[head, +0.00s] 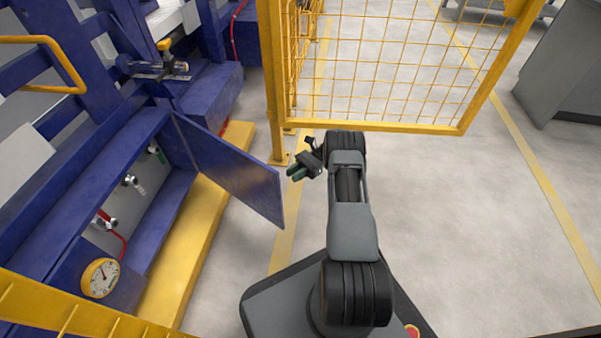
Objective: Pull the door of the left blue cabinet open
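The left blue cabinet (88,170) is at the left, and its blue door (228,168) stands swung out from the cabinet front, so the inside shows. The door's handle and far face are hidden from this view.
A yellow mesh fence gate (390,60) and its post (275,90) stand behind my gripper. A yellow step (190,230) runs along the cabinet's base. A yellow rail (60,310) crosses the lower left. Clear grey floor lies right of my arm, with a grey cabinet (565,70) beyond.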

